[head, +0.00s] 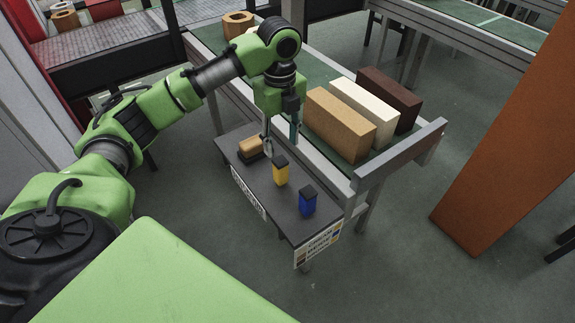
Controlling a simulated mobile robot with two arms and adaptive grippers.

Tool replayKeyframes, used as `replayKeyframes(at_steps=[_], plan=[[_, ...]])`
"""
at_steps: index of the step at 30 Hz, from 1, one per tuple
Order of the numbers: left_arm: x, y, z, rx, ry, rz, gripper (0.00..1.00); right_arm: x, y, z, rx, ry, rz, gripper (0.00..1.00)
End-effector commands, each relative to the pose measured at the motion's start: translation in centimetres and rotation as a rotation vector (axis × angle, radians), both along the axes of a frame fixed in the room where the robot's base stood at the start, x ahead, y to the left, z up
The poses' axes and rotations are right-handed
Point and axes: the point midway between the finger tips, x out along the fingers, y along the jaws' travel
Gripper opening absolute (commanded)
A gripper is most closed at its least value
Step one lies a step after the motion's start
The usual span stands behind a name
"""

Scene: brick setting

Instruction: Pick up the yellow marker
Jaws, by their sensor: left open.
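The yellow marker (281,172) is a small upright block with a dark top. It stands on a narrow dark shelf (265,198) beside the conveyor. My left gripper (281,146) is open and points down, just above and behind the yellow marker. One finger hangs near a brush-like tan block, the other further right. I cannot tell how far the fingers are from the marker's top. My right gripper is not in view.
A blue marker (308,201) stands right of the yellow one on the shelf. A tan block with a dark base (250,147) lies to the left. Tan (338,124), cream (366,111) and dark brown (390,97) bricks sit on the conveyor behind. An orange-brown pillar (510,150) stands at right.

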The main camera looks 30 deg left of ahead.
Motion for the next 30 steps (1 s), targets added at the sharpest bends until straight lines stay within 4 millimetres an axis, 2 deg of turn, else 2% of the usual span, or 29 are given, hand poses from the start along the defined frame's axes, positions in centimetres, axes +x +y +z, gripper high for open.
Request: replayKeyframes(at_steps=[6,10,14,17,21,25,30], plan=[[-0.2,0.0,-4.5,0.001,0.005,0.000,0.43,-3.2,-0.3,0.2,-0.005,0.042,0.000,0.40],[-0.1,0.0,-6.4,0.000,0.003,0.001,0.43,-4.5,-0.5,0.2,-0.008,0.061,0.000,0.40],[0.0,0.0,-7.3,0.001,0.000,0.000,0.43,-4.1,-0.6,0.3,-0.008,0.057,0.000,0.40],[0.0,0.1,-8.0,0.000,0.001,0.000,0.43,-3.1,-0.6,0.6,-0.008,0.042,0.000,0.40],[0.2,0.2,-10.0,0.001,0.004,0.001,0.43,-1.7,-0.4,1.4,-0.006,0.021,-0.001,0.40],[0.2,0.3,-11.8,0.001,0.002,0.000,0.43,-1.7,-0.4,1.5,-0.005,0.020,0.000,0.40],[0.3,0.3,-12.6,0.001,-0.001,-0.001,0.43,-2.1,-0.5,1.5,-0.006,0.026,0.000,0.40]])
